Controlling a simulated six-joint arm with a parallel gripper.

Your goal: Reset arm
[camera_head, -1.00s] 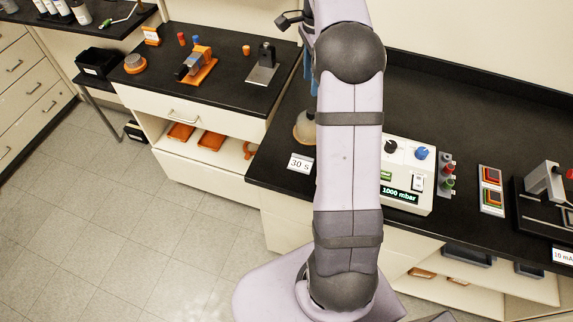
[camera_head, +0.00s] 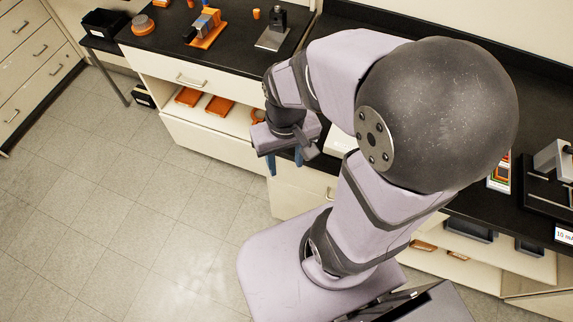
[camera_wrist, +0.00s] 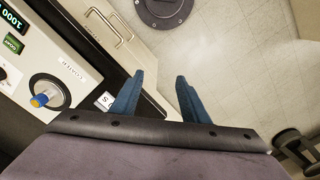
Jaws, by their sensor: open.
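My gripper (camera_head: 285,164) hangs in front of the dark benchtop's front edge in the head view, with its two blue fingers pointing down. In the wrist view the fingers (camera_wrist: 160,84) stand apart with nothing between them, and pale floor shows beyond their tips. My arm is folded, with its large dark joint high and close to the head camera. It hides much of the right bench, including most of the white control box.
In the wrist view a white box marked COATER (camera_wrist: 72,72) with a knob and a small white card (camera_wrist: 105,100) lie left of the fingers. The left bench (camera_head: 222,55) holds an orange-based device (camera_head: 207,30) and a grey stand (camera_head: 272,38). Floor (camera_head: 130,220) is clear at left.

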